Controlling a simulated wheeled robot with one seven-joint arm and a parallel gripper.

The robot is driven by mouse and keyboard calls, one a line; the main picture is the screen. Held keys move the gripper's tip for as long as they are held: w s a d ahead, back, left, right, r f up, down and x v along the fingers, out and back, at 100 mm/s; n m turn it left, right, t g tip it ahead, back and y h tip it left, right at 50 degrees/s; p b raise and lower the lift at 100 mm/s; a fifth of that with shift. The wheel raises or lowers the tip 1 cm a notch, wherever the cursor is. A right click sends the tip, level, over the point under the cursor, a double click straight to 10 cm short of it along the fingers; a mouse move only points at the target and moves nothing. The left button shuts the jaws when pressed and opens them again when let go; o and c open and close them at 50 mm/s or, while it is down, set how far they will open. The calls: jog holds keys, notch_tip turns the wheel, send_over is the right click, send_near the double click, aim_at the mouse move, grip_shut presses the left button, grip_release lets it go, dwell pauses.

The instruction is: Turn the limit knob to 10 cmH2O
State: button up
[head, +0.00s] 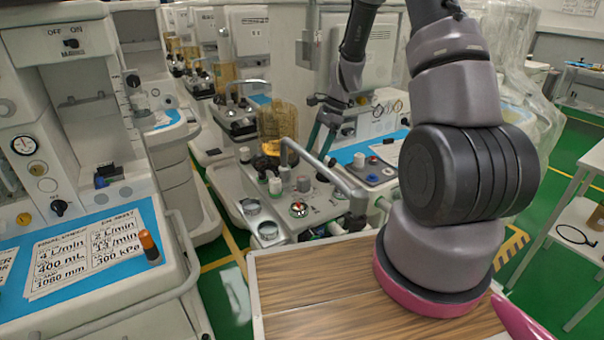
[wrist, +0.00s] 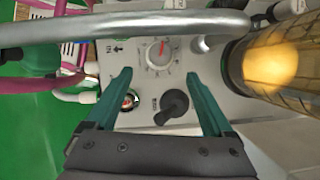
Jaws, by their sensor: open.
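In the wrist view a round white dial (wrist: 159,54) with scale marks and a red pointer sits on the pale machine panel. It looks like the limit knob; its numbers are too small to read. The pointer points roughly toward the picture's top. My gripper (wrist: 158,73) is open, its two teal fingers spread wide and nothing between them. The dial lies just beyond the fingertips, between their lines. A black knob (wrist: 173,104) lies below it in the picture, seen between the fingers. In the head view my gripper (head: 319,151) hangs over the machine's panel.
A grey metal bar (wrist: 120,25) crosses the wrist view above the dial. An amber cylinder (wrist: 280,65) stands to its right, and in the head view (head: 278,122) left of my gripper. A small red-and-black fitting (wrist: 130,100) is beside the left finger. Other carts stand around.

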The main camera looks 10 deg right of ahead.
aim_at(305, 176)
jog(key=x, duration=1.1)
jog(key=shift+f, duration=0.15)
